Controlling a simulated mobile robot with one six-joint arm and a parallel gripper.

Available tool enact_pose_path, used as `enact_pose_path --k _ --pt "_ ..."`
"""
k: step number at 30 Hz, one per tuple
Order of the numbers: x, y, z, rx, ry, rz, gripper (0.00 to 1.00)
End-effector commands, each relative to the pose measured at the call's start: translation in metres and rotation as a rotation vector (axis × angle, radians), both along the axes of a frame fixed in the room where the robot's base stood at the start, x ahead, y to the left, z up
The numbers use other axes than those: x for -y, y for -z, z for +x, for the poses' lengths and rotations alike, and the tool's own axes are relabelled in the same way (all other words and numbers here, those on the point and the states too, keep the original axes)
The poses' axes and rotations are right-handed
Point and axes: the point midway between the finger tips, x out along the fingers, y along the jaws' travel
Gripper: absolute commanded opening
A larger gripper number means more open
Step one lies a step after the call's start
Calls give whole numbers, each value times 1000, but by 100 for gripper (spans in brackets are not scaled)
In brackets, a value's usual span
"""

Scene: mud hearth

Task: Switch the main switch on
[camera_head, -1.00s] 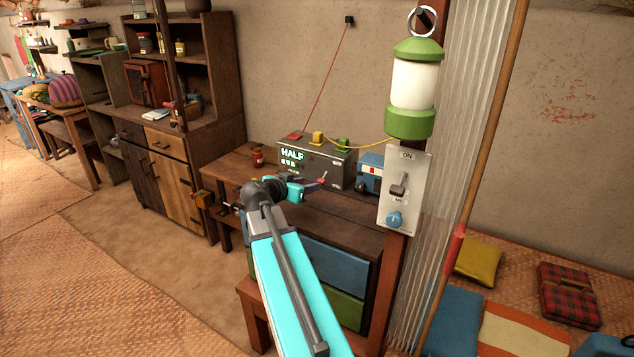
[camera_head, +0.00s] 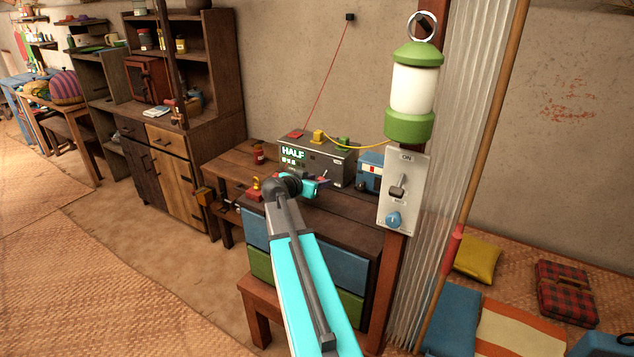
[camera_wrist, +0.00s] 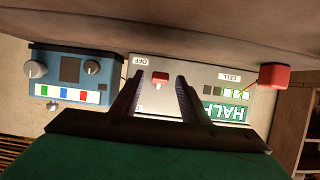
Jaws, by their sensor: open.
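A grey box (camera_head: 335,167) with a lit "HALF" display stands on the wooden bench against the wall. In the wrist view the box's face (camera_wrist: 205,72) appears upside down. It carries a red switch lever (camera_wrist: 160,78) beside an "OFF" label (camera_wrist: 141,61). My gripper (camera_head: 322,183) is in front of the box. In the wrist view my gripper (camera_wrist: 160,80) is open, with the red lever showing between its two fingers. I cannot tell whether they touch it. In the head view my gripper largely hides the lever.
A blue device (camera_head: 370,172) with knobs stands right of the box. A post carries a panel (camera_head: 404,165) with an "ON" label, toggle and blue knob, below a green lantern (camera_head: 412,90). A red-and-yellow object (camera_head: 254,190) lies on the bench, left of my gripper.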

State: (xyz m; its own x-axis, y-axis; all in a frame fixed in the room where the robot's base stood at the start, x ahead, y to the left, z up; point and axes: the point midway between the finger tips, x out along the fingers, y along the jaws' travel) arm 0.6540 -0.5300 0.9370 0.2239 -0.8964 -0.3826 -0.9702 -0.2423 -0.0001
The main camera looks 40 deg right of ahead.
Motion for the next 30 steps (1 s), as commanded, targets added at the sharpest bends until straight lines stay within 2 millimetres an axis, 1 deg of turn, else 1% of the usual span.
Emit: enact_pose_path --k 1,5,6,7,8,9,19,30 --pt "0 0 0 0 0 0 36" --pt "0 0 0 0 1 0 14" --pt "0 0 0 0 1 0 7" --pt "0 0 0 0 1 0 2" --pt "0 0 -1 0 1 0 0" --pt "-3 0 -2 -1 3 0 0" --pt "2 -3 -2 -6 5 24 0" --pt "4 -15 -2 -36 7 150 0"
